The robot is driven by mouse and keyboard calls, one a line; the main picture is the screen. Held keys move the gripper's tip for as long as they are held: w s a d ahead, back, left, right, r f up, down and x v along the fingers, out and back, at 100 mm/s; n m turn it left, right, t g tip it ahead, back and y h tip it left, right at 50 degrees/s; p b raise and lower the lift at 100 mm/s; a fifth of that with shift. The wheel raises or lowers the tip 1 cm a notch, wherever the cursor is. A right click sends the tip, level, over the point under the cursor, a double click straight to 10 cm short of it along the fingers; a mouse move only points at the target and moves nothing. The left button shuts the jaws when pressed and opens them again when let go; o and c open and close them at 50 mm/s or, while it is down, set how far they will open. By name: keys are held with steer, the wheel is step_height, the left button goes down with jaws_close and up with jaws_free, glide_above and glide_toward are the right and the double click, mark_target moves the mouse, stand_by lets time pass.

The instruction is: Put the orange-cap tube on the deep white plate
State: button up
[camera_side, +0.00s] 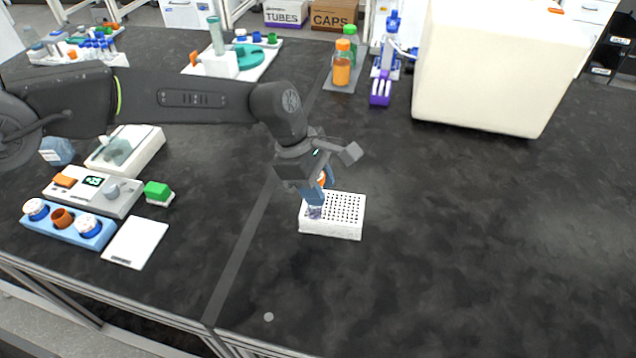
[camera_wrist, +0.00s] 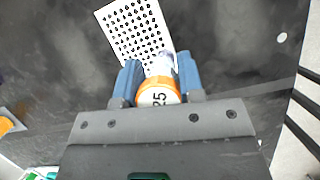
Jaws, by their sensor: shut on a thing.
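The orange-cap tube is clear, with an orange cap (camera_wrist: 157,92) marked with digits that look like "25". My gripper (camera_side: 313,197) is shut on it, with a blue finger on each side in the wrist view (camera_wrist: 159,76). The tube's clear body (camera_side: 315,212) points down at the left part of the deep white plate (camera_side: 345,229), a white block with a grid of dark holes. The plate also shows in the wrist view (camera_wrist: 118,18), beyond the tube. I cannot tell whether the tube's lower end touches the plate.
A scale (camera_side: 92,193), a blue holder (camera_side: 68,226), a white pad (camera_side: 136,243) and a green-topped block (camera_side: 158,191) lie to the left. Orange and green-capped bottles (camera_side: 342,65) stand behind, near a large cream machine (camera_side: 490,70). The bench right of the plate is clear.

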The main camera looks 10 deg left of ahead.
steer(key=o, duration=0.9)
steer(key=shift+f, duration=0.1)
steer(key=v, duration=1.2)
steer(key=shift+r, duration=0.25)
steer(key=s+a+r+m+t+y, duration=0.1)
steer(key=s+a+r+m+t, duration=0.1)
steer(key=s+a+r+m, duration=0.5)
steer(key=s+a+r+m+t+y, duration=0.15)
steer(key=s+a+r, duration=0.25)
steer(key=a, duration=0.8)
steer(key=s+a+f+m+t, duration=0.1)
steer(key=s+a+m, duration=0.1)
steer(key=s, duration=0.3)
steer(key=s+a+f+m+y, duration=0.1)
steer(key=s+a+f+m, duration=0.1)
steer(key=s+a+m, duration=0.1)
steer(key=s+a+f+m+t+y, duration=0.1)
steer(key=s+a+f+m, duration=0.1)
steer(key=s+a, duration=0.3)
steer(key=shift+s+a+f+m+t, duration=0.15)
steer(key=shift+s+m+t, duration=0.1)
steer(key=shift+s, duration=0.45)
steer(key=shift+s+d+f+m+t, duration=0.1)
steer(key=shift+s+m, duration=0.1)
steer(key=shift+s, duration=0.45)
